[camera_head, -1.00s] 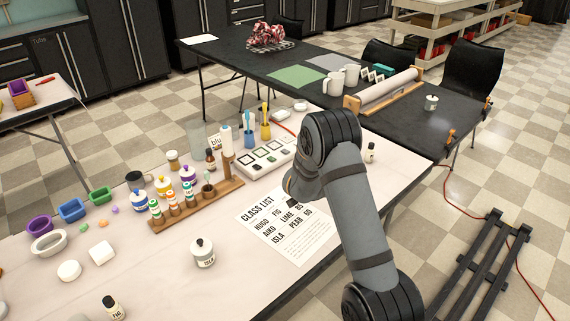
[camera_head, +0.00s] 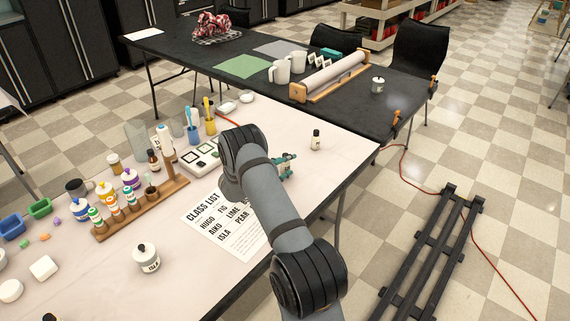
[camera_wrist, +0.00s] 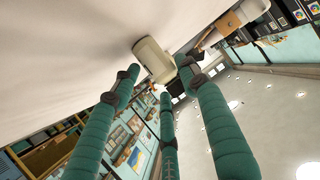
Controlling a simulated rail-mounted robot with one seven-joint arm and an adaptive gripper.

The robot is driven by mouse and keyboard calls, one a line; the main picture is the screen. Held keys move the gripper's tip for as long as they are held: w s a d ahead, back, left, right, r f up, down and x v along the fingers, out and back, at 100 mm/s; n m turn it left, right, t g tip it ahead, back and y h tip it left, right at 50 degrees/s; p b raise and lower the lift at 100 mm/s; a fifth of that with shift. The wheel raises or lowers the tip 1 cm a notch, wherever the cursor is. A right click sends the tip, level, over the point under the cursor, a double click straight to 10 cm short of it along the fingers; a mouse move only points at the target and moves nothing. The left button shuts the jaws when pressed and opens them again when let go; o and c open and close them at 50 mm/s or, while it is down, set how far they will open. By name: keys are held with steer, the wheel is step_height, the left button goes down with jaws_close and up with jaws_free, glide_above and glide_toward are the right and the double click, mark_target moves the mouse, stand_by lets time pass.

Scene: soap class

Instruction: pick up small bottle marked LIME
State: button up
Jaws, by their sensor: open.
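A small bottle (camera_head: 316,139) with a black cap and pale label stands upright on the pale table near its right end; its lettering is too small to read. My gripper (camera_head: 290,161) shows teal fingers just left of and nearer than this bottle, apart from it in the picture. In the wrist view my gripper (camera_wrist: 157,82) is open, its teal fingers spread. A pale rounded block-like thing (camera_wrist: 153,58) lies beyond the fingertips; I cannot tell whether it is that bottle. No lettering shows on it.
A class list sheet (camera_head: 224,222) lies beneath my arm. A white ISLA bottle (camera_head: 146,259) and a wooden rack (camera_head: 160,201) of paint bottles stand left. A black table (camera_head: 345,110) holds mugs (camera_head: 280,71) and a paper roll (camera_head: 335,72). The pale table around the small bottle is clear.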

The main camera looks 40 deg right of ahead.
steer(key=shift+x, duration=1.15)
steer(key=c, duration=0.3)
steer(key=c, duration=0.6)
steer(key=shift+r, duration=0.1)
